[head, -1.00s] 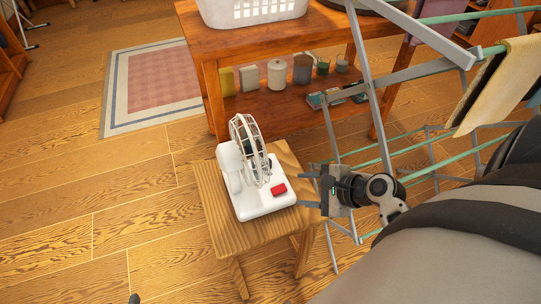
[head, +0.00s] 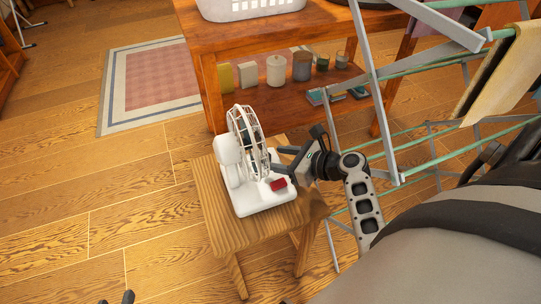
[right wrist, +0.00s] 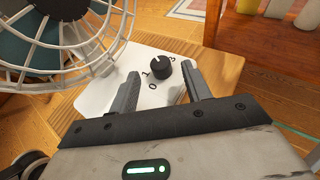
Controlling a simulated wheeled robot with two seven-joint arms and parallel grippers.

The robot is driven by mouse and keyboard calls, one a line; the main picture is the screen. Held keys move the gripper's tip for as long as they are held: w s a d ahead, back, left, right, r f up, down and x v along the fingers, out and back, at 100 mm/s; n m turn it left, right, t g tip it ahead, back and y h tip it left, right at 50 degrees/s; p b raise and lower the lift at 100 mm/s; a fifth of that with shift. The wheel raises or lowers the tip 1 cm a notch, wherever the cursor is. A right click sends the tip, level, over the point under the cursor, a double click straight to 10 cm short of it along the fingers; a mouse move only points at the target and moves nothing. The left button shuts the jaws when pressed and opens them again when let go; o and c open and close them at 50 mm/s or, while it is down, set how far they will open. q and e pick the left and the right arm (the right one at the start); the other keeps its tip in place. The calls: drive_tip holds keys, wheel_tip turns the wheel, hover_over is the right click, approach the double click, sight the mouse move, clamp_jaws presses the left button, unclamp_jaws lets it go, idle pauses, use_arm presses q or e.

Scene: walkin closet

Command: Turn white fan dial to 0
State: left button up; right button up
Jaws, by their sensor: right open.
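The white fan (head: 229,152) stands on a small wooden stool, with its round wire cage facing right. In the right wrist view its black dial (right wrist: 162,78) sits on the white base, with printed marks beside it including a 0. My right gripper (head: 281,162) is open at the fan's right side. In the right wrist view its fingers (right wrist: 160,80) stand on either side of the dial, apart from it. In the head view the dial cannot be made out. Dark tips of my left gripper (head: 117,298) show at the bottom edge.
The wooden stool (head: 213,205) has little bare top around the fan. A red patch (head: 278,184) is on the fan base. A metal drying rack (head: 372,90) stands close on the right. A wooden shelf table (head: 208,80) with jars is behind. Floor at left is clear.

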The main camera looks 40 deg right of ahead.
drive_tip(key=shift+x, duration=1.25)
drive_tip(key=shift+w+a+f, duration=0.15)
drive_tip(key=shift+w+a, duration=0.05)
drive_tip(key=shift+w, duration=0.15)
drive_tip(key=c, duration=1)
